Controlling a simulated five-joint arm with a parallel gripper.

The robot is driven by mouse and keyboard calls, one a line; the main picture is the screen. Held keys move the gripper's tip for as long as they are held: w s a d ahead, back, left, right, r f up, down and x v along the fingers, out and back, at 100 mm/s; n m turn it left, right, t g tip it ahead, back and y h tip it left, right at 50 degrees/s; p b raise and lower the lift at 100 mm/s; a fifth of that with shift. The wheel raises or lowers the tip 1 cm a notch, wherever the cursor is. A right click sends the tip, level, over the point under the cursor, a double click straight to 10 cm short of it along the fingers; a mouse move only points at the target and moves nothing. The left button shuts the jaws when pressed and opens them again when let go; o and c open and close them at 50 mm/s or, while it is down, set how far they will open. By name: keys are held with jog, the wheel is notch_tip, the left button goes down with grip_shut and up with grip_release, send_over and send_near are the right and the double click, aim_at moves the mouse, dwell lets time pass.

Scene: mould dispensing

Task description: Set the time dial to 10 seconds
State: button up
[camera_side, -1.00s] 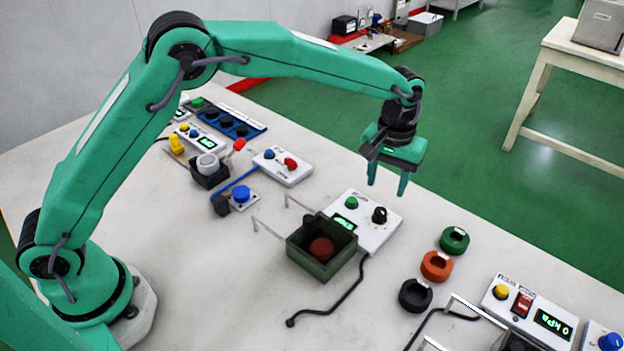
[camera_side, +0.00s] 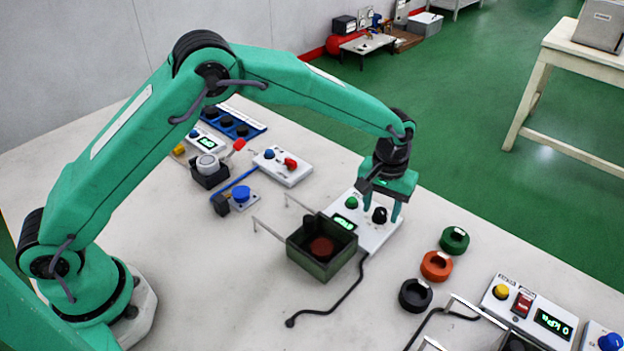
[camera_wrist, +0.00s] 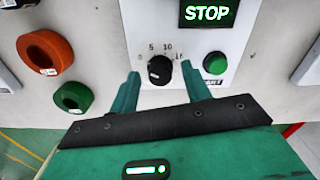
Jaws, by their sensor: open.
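The black time dial (camera_side: 379,215) is on a white control box (camera_side: 371,236), beside a green button (camera_side: 351,203) and a lit green display (camera_side: 344,221). In the wrist view the dial (camera_wrist: 159,70) sits below the marks 5 and 10; a mark on the right is partly hidden by a finger. I cannot tell clearly which mark the dial points to. The display (camera_wrist: 208,13) reads STOP, with the green button (camera_wrist: 215,63) to the dial's right. My gripper (camera_side: 382,211) is open, with its fingers on either side of the dial (camera_wrist: 162,76); contact is not clear.
A dark green open box (camera_side: 302,262) with a reddish round thing inside stands just in front of the control box. Green (camera_side: 454,240), orange (camera_side: 436,266) and black (camera_side: 415,295) rings lie to the right. A black cable (camera_side: 345,299) runs along the table.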

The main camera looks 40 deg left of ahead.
jog(key=c, duration=1)
jog(key=shift+m, duration=0.5)
jog(key=m, duration=0.2)
jog(key=shift+m, duration=0.4)
jog(key=m, duration=0.8)
jog(key=shift+w, duration=0.1)
jog(key=shift+m, duration=2)
